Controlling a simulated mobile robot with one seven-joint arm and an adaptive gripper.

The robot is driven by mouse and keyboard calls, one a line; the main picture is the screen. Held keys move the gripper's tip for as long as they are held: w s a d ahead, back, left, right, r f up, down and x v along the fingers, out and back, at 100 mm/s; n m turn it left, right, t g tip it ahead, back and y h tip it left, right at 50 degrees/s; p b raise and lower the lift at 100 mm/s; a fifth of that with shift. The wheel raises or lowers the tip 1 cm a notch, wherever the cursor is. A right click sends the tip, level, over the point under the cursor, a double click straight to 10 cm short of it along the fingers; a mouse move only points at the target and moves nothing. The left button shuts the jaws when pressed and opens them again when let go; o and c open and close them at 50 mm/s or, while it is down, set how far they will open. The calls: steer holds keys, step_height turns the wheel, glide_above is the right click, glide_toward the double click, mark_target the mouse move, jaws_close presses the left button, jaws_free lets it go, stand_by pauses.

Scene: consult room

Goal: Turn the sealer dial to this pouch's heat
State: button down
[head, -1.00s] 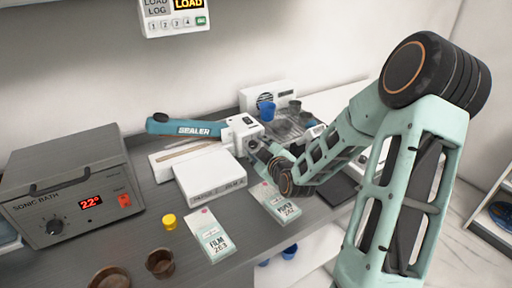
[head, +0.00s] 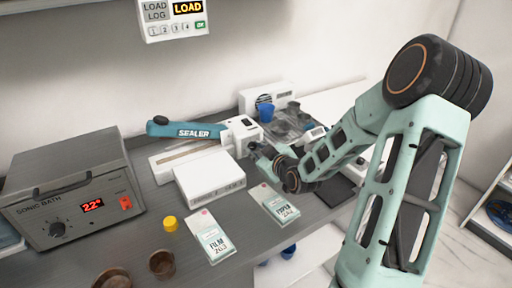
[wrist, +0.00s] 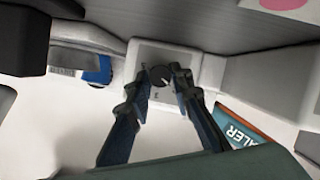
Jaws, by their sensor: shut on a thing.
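The sealer (head: 187,131) stands at the back of the counter with a teal arm lettered SEALER and a white end block (head: 241,129). In the wrist view its dark round dial (wrist: 161,76) sits on a pale panel, with a light pointer mark. My gripper (wrist: 162,77) is shut on the dial, one finger on each side. In the head view my gripper (head: 256,152) is at the front of the white block and the dial is hidden. Two pouches lie flat on the counter: one marked FILM 263 (head: 212,238) and one marked PAPER 242 (head: 275,205).
A white box (head: 210,178) lies in front of the sealer. A sonic bath (head: 70,185) reading about 22° stands at left. A yellow cap (head: 170,223) and brown cups (head: 162,264) are near the front. A blue cup (head: 266,112) is behind my arm. A wall panel (head: 175,18) shows LOAD.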

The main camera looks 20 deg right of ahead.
steer(key=shift+r, duration=0.1)
steer(key=c, duration=1.7)
jaws_free()
steer(key=v, duration=1.2)
steer(key=shift+w+d, duration=0.1)
